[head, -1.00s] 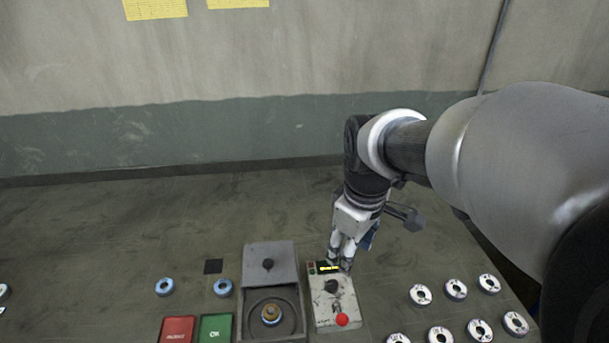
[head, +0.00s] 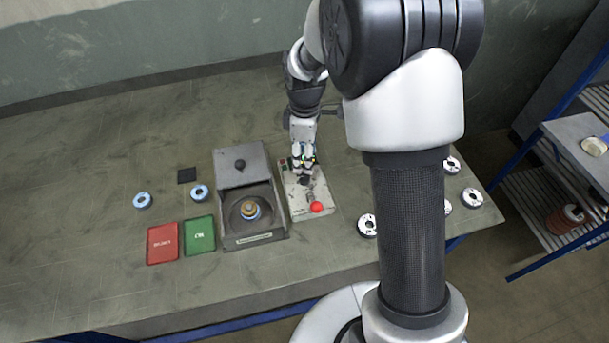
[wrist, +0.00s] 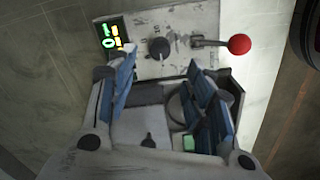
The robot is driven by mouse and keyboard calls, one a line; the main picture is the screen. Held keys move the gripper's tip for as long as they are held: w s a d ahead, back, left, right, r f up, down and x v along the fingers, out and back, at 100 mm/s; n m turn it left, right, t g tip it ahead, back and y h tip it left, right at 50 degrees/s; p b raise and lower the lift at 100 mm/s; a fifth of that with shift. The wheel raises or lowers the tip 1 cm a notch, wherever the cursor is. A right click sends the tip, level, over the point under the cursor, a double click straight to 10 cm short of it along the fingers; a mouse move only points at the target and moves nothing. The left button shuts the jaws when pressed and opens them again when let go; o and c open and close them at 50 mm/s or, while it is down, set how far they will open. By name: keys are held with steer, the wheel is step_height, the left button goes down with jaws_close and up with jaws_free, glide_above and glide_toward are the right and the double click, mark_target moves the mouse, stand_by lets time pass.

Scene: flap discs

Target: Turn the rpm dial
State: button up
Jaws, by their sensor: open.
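The control box (head: 300,203) is a worn pale box on the bench. Its black rpm dial (wrist: 158,48) shows clearly in the wrist view, between a lit display (wrist: 113,37) with green and yellow marks and a lever with a red ball (wrist: 239,44). My gripper (wrist: 162,64) is open and empty, its blue-padded fingers spread to either side just below the dial in the picture. Contact with the dial cannot be made out. In the head view my gripper (head: 304,163) is low over the back part of the box and partly hides the dial.
A grey lidded station (head: 232,242) with a disc in it stands close left of the box. Red (head: 163,243) and green (head: 200,235) trays and blue-rimmed discs (head: 142,200) lie farther left. Several pale discs (head: 367,226) lie right, partly behind my arm.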

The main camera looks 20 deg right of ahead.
mark_target(305, 176)
step_height(305, 176, down, 8)
steer(key=shift+f+b, duration=0.25)
steer(key=shift+b, duration=0.7)
steer(key=shift+c, duration=0.6)
steer(key=c, duration=1)
